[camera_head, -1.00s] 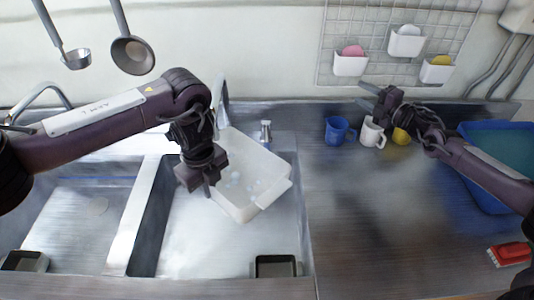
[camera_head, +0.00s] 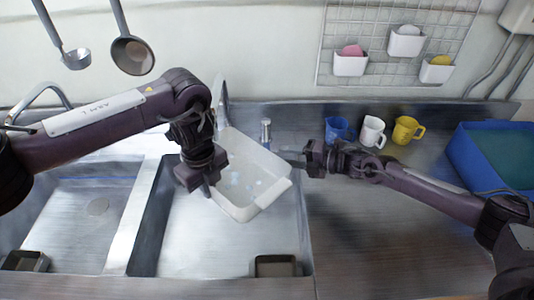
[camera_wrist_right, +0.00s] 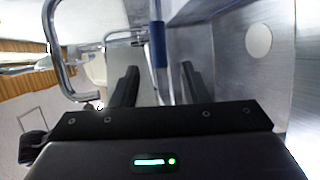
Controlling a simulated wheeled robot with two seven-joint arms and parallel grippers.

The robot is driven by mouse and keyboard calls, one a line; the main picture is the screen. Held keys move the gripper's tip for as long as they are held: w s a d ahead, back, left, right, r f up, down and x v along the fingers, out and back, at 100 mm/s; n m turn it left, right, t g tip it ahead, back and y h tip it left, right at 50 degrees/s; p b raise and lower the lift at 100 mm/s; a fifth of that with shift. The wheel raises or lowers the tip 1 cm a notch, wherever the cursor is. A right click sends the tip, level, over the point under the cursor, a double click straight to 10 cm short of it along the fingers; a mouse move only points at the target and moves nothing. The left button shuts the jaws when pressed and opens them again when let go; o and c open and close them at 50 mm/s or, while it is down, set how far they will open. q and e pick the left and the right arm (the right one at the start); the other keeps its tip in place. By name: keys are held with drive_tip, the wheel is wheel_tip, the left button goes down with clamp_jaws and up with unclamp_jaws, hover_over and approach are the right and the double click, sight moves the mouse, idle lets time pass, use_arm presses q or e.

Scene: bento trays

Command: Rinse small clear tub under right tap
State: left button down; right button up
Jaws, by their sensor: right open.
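The small clear tub (camera_head: 250,205) is a pale, see-through box, tilted over the right sink basin. Bluish-white spots show inside it. My left gripper (camera_head: 206,188) is at its left rim and appears shut on it; its fingertips are partly hidden. The right tap (camera_head: 221,95) rises behind the tub's back left corner. A short metal fitting (camera_head: 265,131) stands right of the tap. My right gripper (camera_head: 303,160) is open and empty, right of the tub and apart from it. Its fingers (camera_wrist_right: 158,88) show spread in the right wrist view.
Blue (camera_head: 338,129), white (camera_head: 372,131) and yellow (camera_head: 406,130) mugs stand along the back of the counter, behind my right arm. A blue bin (camera_head: 470,170) is at the right. A small dark tray (camera_head: 276,266) sits at the basin's front. The front counter is clear.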

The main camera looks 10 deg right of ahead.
sight(266, 139)
drive_tip(key=x, duration=0.7)
drive_tip(key=shift+w+a, duration=0.15)
drive_tip(key=shift+w, duration=0.05)
clamp_jaws()
